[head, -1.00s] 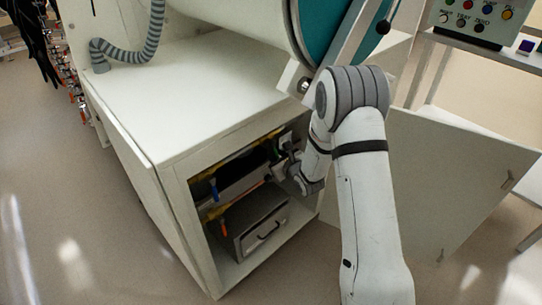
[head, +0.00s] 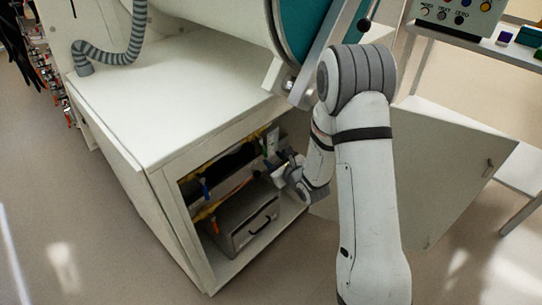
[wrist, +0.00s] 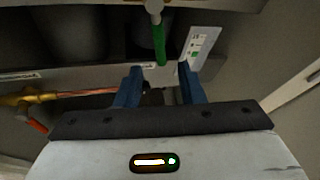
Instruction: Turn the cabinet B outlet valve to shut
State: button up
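The open cabinet (head: 172,215) has pipework and valve handles inside; no letter B is readable. In the wrist view a green lever handle (wrist: 160,45) hangs from a pale round pivot, pointing down towards my gripper. My gripper (wrist: 160,84) is open, with a blue finger on each side and nothing visible held between them. The green handle's tip lies ahead of the gap, apparently not touching either finger. In the head view my gripper (head: 283,168) is at the right side of the cabinet opening, partly hidden by my wrist. I cannot tell which handle is the outlet valve.
A white label card (wrist: 200,48) is just beyond the right finger. An orange handle (wrist: 36,126) and brass fitting (wrist: 14,98) are at left. A blue handle (head: 205,188) and grey box (head: 243,226) are inside the cabinet. The open door (head: 440,185) stands right of my arm.

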aim_at(263, 148)
jog(key=shift+c, duration=0.2)
jog(key=shift+d, duration=0.1)
jog(key=shift+c, duration=0.7)
jog(key=shift+w+d+n, duration=0.2)
jog(key=shift+n, duration=0.4)
jog(key=shift+c, duration=0.7)
jog(key=d+n+y+b, duration=0.1)
jog(key=n, duration=0.1)
jog(key=w+d+n, duration=0.1)
jog(key=n, duration=0.2)
jog(key=d+n+y+b, duration=0.1)
jog(key=d+n, duration=0.1)
jog(key=shift+w+f+n+t+y+b, duration=0.1)
jog(key=shift+w+n+t+y+b, duration=0.2)
jog(key=shift+w+n+b, duration=0.1)
grip_shut()
jog(key=d+n+g+y+b, duration=0.15)
jog(key=d+n+y, duration=0.35)
jog(key=n, duration=0.8)
jog(key=w+a+h+b, duration=0.1)
jog(key=w+a+b, duration=0.2)
jog(key=a, duration=0.6)
jog(key=shift+w+a+f+b, duration=0.3)
jog(key=shift+f+b, duration=0.15)
jog(key=shift+b, duration=0.85)
